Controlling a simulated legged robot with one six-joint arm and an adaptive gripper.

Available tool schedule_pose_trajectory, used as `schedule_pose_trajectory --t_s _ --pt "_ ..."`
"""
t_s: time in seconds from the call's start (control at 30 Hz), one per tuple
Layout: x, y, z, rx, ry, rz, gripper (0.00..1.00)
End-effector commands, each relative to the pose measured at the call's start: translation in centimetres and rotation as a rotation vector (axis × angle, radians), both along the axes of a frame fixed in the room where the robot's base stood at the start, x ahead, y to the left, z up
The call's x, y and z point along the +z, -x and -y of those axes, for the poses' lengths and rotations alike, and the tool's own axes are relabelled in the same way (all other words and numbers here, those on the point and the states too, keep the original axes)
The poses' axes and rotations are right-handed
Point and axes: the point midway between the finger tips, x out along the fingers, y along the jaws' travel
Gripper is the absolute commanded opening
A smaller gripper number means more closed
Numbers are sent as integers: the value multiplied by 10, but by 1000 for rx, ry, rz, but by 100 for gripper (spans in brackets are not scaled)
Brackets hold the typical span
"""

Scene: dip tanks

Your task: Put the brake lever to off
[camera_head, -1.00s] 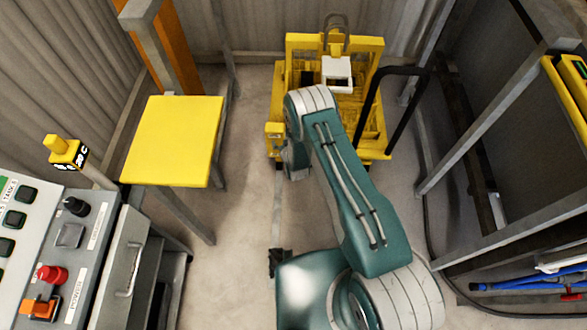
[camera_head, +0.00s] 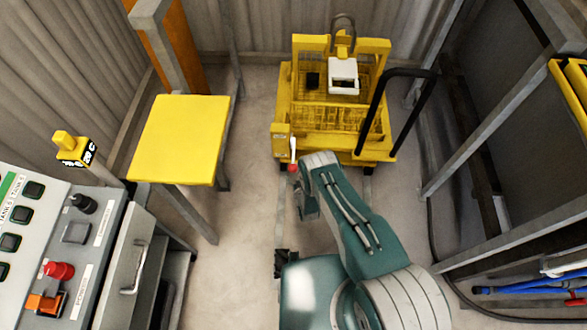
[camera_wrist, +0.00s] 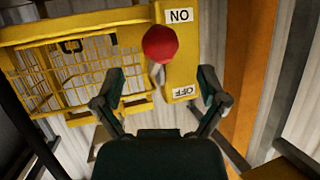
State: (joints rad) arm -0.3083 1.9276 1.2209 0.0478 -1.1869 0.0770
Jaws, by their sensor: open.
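The brake lever, with a red ball knob (camera_wrist: 160,44), shows in the wrist view against a yellow plate (camera_wrist: 182,58). The plate has an ON label (camera_wrist: 179,16) at the top and an OFF label (camera_wrist: 185,91) lower down, both upside down. In the head view the lever (camera_head: 293,150) is at the front left corner of the yellow cart (camera_head: 335,142). My gripper (camera_wrist: 161,84) is open and empty, its fingers apart below the knob, not touching it in the picture. My arm partly hides the gripper in the head view.
A black handle frame (camera_head: 431,95) rises at the cart's right. A yellow-topped stand (camera_head: 178,140) and a control panel (camera_head: 52,245) are on the left. Grey metal framing (camera_head: 500,225) is on the right. Bare floor (camera_head: 240,220) lies between the stand and the cart.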

Motion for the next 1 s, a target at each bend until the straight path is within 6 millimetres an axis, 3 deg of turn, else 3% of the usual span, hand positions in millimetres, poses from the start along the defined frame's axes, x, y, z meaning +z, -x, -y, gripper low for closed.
schedule_pose_trajectory --t_s 0.47,0.9,0.93,1.0 --pt "-19 -45 -12 0 0 2 92" --pt "-22 -52 -14 0 0 0 92" --pt "-22 -52 -14 0 0 0 88" --pt "-22 -52 -14 0 0 0 56"
